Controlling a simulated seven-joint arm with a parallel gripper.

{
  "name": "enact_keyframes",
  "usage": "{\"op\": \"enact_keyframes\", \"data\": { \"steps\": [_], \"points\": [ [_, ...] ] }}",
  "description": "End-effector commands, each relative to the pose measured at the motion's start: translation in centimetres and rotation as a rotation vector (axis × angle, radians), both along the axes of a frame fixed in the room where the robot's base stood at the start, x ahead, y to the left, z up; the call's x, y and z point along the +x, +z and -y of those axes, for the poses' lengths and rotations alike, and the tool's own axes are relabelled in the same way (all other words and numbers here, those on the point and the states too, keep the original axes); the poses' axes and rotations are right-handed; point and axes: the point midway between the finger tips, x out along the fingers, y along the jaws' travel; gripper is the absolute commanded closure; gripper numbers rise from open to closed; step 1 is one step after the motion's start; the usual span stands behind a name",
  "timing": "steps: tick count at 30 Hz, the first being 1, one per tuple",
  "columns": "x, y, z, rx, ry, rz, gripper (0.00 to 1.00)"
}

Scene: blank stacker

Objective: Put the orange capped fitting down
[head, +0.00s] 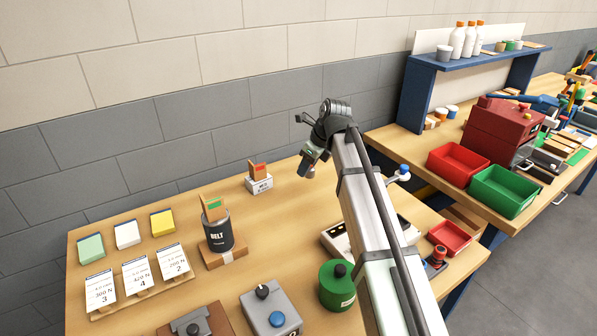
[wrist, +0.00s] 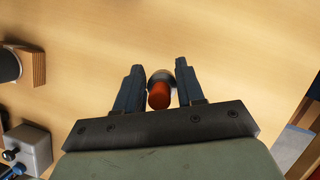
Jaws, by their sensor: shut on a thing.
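The orange capped fitting (wrist: 159,95) sits between the two dark fingers of my gripper (wrist: 160,80) in the wrist view. Its orange cap faces the camera and a grey rounded part shows beyond it. My gripper is shut on it. In the head view my gripper (head: 307,167) is over the back right part of the wooden table (head: 280,220), with its fingers pointing down. The fitting is too small there to make out clearly. Bare wood lies beyond the fingers in the wrist view; I cannot tell the height of the fitting above it.
A small white block with an orange-topped piece (head: 259,180) stands left of my gripper. A dark BELT can (head: 217,232), a green canister (head: 337,285) and a grey box (head: 271,310) stand nearer. A red tray (head: 449,236) lies at the right. Mid-table is clear.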

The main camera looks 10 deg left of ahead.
Motion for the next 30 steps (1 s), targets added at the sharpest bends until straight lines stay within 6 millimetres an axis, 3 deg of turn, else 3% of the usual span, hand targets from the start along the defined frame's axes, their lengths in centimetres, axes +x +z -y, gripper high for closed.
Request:
{"op": "enact_keyframes", "data": {
  "steps": [1, 6, 12, 15, 23, 30],
  "points": [
    [2.1, 0.2, -1.6, 0.000, 0.005, 0.000, 0.93],
    [7.1, 0.4, -5.1, -0.001, -0.014, 0.000, 0.93],
    [12.3, 1.1, -6.9, 0.000, -0.089, 0.000, 0.93],
    [13.9, 1.5, -7.3, -0.001, -0.135, 0.001, 0.93],
    [14.5, 1.3, -7.3, 0.000, -0.237, 0.000, 0.93],
    [14.4, -1.8, -7.3, -0.002, -0.242, -0.001, 0.93]
  ]
}}
